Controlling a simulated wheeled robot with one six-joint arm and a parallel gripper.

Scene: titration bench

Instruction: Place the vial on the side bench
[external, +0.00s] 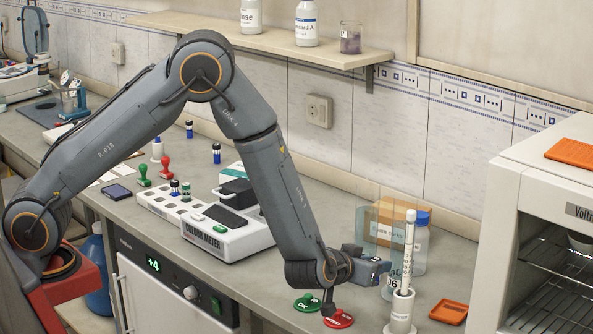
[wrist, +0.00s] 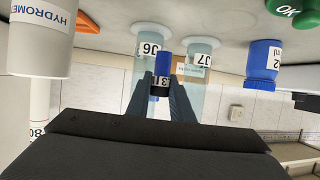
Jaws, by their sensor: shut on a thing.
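My gripper (external: 374,270) is low over the front right part of the grey bench, beside the clear glass cylinders. In the wrist view, which looks upside down, my gripper (wrist: 162,80) is shut on a small vial (wrist: 162,66) with a blue end, a white numbered label and a black band. The number is only partly readable. In the external view I cannot make out the held vial behind the gripper. I cannot tell which surface is the side bench; the long grey bench (external: 290,268) is the one under my arm.
A white hydrometer holder (external: 401,312), an orange tray (external: 448,311), green (external: 306,303) and red (external: 338,318) discs are close by. A white oven (external: 500,230) stands at the right.

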